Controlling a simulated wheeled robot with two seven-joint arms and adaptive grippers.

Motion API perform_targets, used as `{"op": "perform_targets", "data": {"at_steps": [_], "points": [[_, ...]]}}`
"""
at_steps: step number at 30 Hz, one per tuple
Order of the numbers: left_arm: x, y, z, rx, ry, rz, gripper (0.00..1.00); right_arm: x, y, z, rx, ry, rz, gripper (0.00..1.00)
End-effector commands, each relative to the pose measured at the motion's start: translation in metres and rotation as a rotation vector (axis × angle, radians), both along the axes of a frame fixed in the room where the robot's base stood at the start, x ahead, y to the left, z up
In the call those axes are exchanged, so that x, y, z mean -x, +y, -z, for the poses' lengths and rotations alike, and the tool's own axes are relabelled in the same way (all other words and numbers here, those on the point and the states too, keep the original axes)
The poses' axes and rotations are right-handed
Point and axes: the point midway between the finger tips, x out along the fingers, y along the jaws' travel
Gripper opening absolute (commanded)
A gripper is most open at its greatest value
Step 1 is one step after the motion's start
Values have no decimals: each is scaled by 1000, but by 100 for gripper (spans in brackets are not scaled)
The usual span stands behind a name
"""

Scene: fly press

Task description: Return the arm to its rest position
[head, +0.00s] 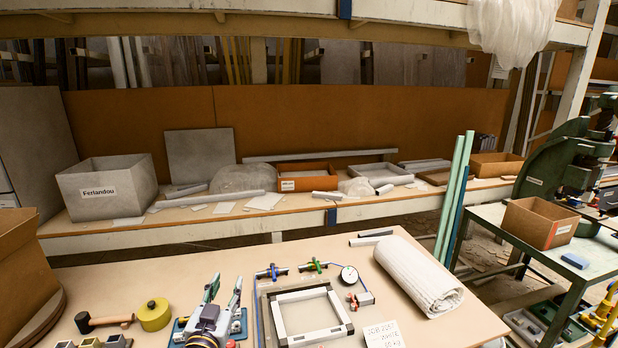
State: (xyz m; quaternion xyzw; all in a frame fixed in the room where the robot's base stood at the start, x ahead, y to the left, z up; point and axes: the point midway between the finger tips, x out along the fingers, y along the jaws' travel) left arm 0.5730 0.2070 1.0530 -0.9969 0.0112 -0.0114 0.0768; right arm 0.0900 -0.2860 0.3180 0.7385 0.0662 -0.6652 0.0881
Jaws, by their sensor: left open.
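My left gripper (225,288) shows at the bottom of the head view, left of the middle. Its two fingers point away from me and stand apart, with nothing between them. It is over the front part of the near table (200,270), left of a square metal frame (308,313). I cannot tell its height above the tabletop. My right gripper does not show. The green fly press (560,160) stands at the far right, partly cut off by the picture edge.
A mallet (104,321) and a yellow tape roll (154,314) lie left of the gripper. Clamps (314,265), a dial gauge (349,275) and a rolled white cloth (418,275) lie to the right. A cardboard box (540,222) stands on the green side table. The table's back left is clear.

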Motion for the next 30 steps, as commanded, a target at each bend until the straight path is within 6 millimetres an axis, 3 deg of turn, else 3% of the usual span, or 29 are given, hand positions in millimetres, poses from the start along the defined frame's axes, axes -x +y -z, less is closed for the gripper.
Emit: {"op": "perform_targets", "data": {"at_steps": [8, 15, 24, 30], "points": [[33, 30, 62, 20, 281, -137, 41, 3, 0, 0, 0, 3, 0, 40], [77, 41, 116, 19, 553, -187, 41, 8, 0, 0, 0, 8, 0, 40], [151, 37, 172, 6, 908, -155, 41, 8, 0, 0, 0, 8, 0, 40], [191, 29, 191, -4, 1074, -101, 41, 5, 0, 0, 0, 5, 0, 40]]}}
